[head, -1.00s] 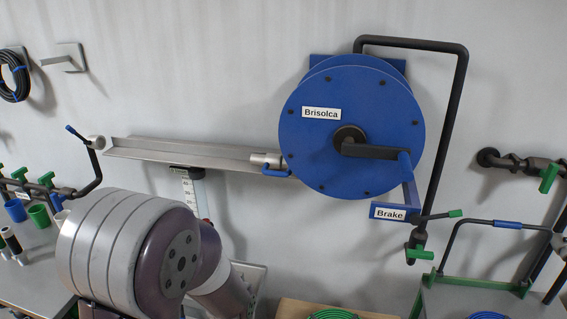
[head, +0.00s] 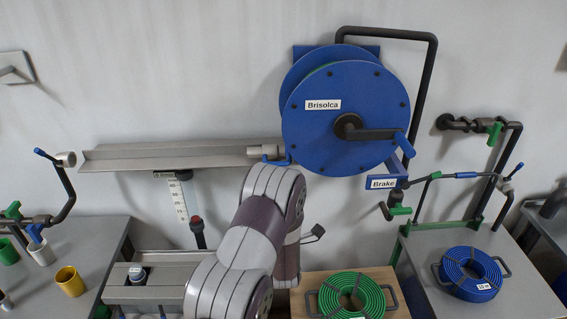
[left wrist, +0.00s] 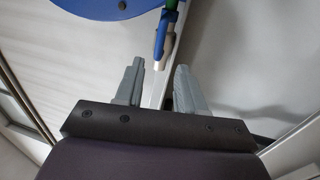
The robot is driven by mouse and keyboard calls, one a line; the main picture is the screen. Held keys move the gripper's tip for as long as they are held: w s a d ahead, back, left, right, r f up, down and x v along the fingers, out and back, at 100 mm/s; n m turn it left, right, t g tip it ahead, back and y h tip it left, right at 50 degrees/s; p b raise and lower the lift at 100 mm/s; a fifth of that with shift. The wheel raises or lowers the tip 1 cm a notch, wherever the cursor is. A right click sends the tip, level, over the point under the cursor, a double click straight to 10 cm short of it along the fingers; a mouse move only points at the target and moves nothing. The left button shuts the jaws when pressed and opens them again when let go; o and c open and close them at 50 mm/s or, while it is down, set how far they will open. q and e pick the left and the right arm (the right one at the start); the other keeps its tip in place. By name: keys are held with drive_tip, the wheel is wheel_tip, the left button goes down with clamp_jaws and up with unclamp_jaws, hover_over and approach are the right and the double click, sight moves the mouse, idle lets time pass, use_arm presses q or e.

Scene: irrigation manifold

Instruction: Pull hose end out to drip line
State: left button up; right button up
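A blue hose reel (head: 310,135) labelled Brisolca hangs on the wall, with green hose just visible between its discs. A grey fitting with a blue lever (head: 262,151), apparently the hose end, sits at the reel's left edge by a grey trough (head: 180,156). A grey coupling (head: 66,159) with a blue lever tops a dark pipe at left. My left gripper (left wrist: 158,86) is open and empty in the left wrist view. Beyond its fingertips are a blue lever-like part (left wrist: 161,36) and the reel's edge (left wrist: 95,7). The head view hides the gripper behind my arm.
A Brake plate (head: 382,183) and dark pipe are at the reel's lower right. Green (head: 352,291) and blue (head: 470,272) hose coils lie on the right-hand surfaces. A yellow cup (head: 70,281) stands at left. A red-topped post (head: 197,230) stands below the trough.

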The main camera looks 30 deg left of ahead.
sight(277, 164)
use_arm(q)
drive_tip(key=p+x, duration=0.4)
drive_tip(key=x, duration=0.7)
drive_tip(key=shift+w+a+r+p, duration=0.1)
drive_tip(key=shift+w+a+p, duration=0.05)
drive_tip(key=shift+w+p, duration=0.15)
drive_tip(key=shift+w, duration=0.2)
drive_tip(key=shift+s+a, duration=0.15)
drive_tip(key=shift+a, duration=0.15)
clamp_jaws()
drive_tip(key=shift+d, duration=0.1)
